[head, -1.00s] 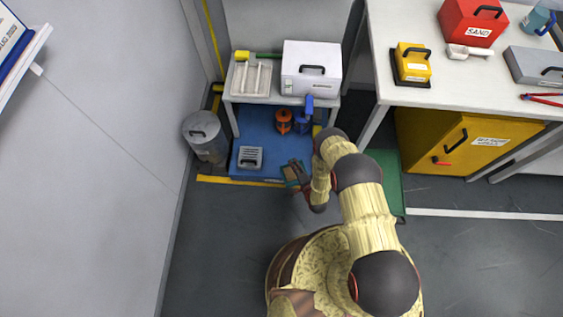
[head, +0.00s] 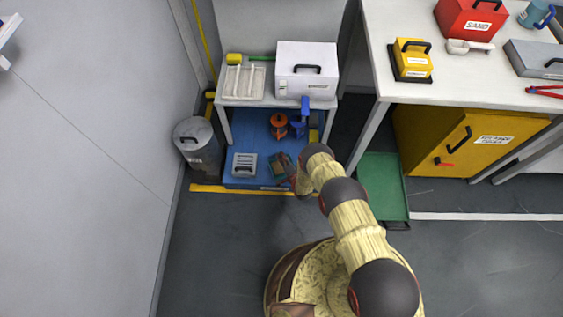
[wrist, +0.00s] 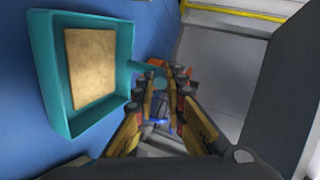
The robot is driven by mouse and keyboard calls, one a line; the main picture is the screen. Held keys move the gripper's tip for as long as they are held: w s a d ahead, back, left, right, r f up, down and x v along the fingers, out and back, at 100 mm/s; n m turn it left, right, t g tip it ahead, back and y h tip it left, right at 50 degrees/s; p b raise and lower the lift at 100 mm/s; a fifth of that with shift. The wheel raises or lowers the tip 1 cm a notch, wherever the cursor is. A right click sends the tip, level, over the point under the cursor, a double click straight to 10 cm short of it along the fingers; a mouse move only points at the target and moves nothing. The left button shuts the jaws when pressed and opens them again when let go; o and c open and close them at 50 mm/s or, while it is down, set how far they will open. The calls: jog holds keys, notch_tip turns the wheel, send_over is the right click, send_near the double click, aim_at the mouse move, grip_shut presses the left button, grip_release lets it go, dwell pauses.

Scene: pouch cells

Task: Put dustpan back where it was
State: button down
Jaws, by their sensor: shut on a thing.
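The dustpan (wrist: 45,75) is teal, with a tan flat piece (wrist: 92,68) lying in its pan. In the wrist view it is at the left, its handle running right between my fingers. My gripper (wrist: 165,85) is shut on the handle. In the head view the dustpan (head: 279,164) shows small over the blue mat (head: 250,135), just right of a grey slotted box (head: 244,164). My wrist partly hides it there. I cannot tell whether the pan touches the mat.
A small white table (head: 226,125) stands over the mat's back part, with orange and blue items (head: 279,125) beneath it. A grey bin (head: 197,140) is at left. A green tray (head: 382,190) and yellow cabinet (head: 470,140) are at right. Yellow tape (head: 225,189) edges the mat.

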notch_tip(320, 180, down, 2)
jog(key=shift+f, duration=0.1)
jog(key=shift+s, duration=0.1)
jog(key=shift+f, duration=0.15)
jog(key=c, duration=1.8)
grip_release()
jog(key=shift+c, duration=0.2)
jog(key=shift+s+d+r, duration=0.15)
jog(key=shift+s+r, duration=0.15)
jog(key=p+v, duration=0.4)
jog(key=v, duration=0.7)
jog(key=shift+s, duration=0.15)
jog(key=shift+r, duration=0.1)
